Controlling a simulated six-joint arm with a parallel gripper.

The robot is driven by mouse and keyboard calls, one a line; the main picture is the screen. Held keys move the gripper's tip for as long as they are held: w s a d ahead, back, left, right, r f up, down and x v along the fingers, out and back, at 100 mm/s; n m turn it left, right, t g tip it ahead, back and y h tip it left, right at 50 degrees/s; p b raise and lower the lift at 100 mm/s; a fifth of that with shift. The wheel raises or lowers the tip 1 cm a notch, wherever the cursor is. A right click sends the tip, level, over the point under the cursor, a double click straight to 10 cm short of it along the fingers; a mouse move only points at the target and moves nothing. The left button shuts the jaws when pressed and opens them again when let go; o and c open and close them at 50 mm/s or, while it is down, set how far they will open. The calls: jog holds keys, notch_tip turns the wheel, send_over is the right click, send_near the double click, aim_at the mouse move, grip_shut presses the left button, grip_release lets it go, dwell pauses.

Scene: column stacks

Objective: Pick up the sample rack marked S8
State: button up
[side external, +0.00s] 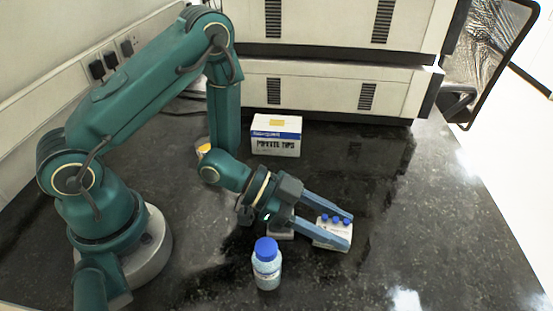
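A small white sample rack (324,243) with several blue caps stands on the black bench, right of centre. Its marking is too small to read, so I cannot tell whether it is S8. My gripper (347,229) reaches over this rack from the left, with its two blue-grey fingers wide apart. The capped tubes show between the fingers, and the fingers hide parts of the rack. I cannot tell whether either finger touches it. A second white block (281,233), perhaps another rack, is mostly hidden under my gripper's body.
A blue-capped bottle (267,271) stands in front of my gripper. A white pipette tips box (276,137) stands behind it, with a yellow-topped item (203,150) to the left. Large white instruments (330,85) line the back. The bench at right is clear.

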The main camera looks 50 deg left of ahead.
grip_shut()
jog(key=shift+r, duration=0.2)
